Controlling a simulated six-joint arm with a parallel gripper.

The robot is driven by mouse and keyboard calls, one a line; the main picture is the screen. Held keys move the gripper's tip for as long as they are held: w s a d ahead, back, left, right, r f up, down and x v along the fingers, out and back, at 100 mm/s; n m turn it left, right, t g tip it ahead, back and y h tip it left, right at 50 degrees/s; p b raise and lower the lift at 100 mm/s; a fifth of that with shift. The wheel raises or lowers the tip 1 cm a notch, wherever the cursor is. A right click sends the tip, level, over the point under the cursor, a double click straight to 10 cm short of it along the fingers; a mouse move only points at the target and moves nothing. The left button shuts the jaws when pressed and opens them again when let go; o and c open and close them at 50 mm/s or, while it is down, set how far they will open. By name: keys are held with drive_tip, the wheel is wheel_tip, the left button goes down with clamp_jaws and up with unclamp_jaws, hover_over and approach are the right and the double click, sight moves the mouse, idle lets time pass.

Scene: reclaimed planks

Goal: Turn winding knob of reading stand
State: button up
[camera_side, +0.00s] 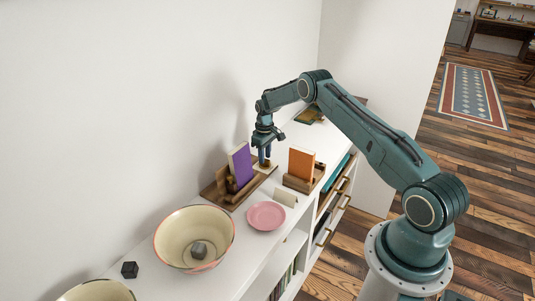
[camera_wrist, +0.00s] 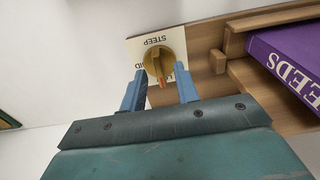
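The wooden reading stand (camera_side: 217,196) holds an upright purple book (camera_side: 240,166) on the white shelf top. Its round brass-yellow winding knob (camera_wrist: 157,60) shows in the wrist view, with an orange pointer mark toward the picture's bottom. In the side view my gripper (camera_side: 265,155) points down at the stand's far end and hides the knob.
A second wooden stand (camera_side: 297,185) with an orange book (camera_side: 301,163) is to the right. A pink plate (camera_side: 266,216), a large cream bowl (camera_side: 170,235) holding a grey cube (camera_side: 199,249), and a dark cube (camera_side: 129,270) stand nearer. A wall runs behind.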

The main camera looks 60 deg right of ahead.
drive_tip(key=shift+f, duration=0.5)
clamp_jaws()
